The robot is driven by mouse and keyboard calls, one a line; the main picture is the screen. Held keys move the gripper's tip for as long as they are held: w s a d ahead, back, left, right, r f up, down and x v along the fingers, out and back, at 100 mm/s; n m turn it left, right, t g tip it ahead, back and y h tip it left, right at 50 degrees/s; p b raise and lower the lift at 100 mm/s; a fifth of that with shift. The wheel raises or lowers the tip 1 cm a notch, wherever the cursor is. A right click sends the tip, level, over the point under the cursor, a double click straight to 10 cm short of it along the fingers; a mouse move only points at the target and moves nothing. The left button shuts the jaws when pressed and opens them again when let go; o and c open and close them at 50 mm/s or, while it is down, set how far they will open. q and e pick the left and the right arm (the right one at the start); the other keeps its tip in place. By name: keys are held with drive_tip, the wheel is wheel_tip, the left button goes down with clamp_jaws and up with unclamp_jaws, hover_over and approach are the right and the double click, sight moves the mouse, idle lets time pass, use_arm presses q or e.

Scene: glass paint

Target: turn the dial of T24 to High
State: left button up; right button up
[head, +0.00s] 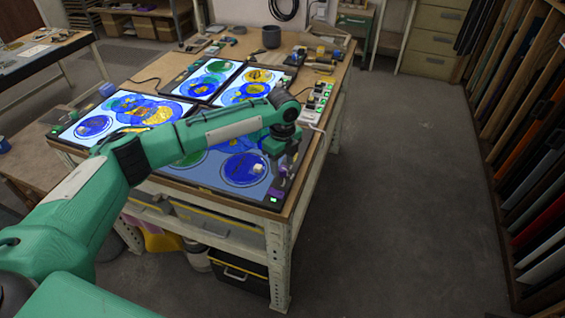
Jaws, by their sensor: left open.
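Several lit light panels with painted glass discs lie on the workbench. The near panel (212,181) is dimmer than the others and has a small green display (273,200) at its near right corner. I cannot read any panel's label, so I cannot tell which one is T24, and no dial shows clearly. My left gripper (284,181) is open, pointing down over the right edge of the near panel, close to its corner. Something purple shows by its fingers; I cannot tell what it is or whether they touch anything. My right gripper is not in view.
My left arm hides part of the near panel. A small white block (257,168) lies on that panel. A power strip (316,102) with green lights stands along the bench's right edge. A dark pot (271,37) and tools lie at the back. The floor (410,190) right of the bench is clear.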

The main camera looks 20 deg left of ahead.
use_arm(q)
drive_tip(key=shift+f, duration=0.55)
drive_tip(key=c, duration=1)
drive_tip(key=shift+r+n+p, duration=0.15)
drive_tip(key=shift+n+p, duration=0.35)
drive_tip(key=shift+p, duration=0.35)
drive_tip(key=n+p, duration=0.9)
drive_tip(key=p, duration=0.1)
drive_tip(key=shift+r, duration=0.1)
drive_tip(key=n+p, duration=0.3)
drive_tip(key=shift+n, duration=0.3)
drive_tip(key=shift+n+p, duration=0.85)
drive_tip(key=shift+n, duration=0.25)
drive_tip(key=shift+f, duration=0.2)
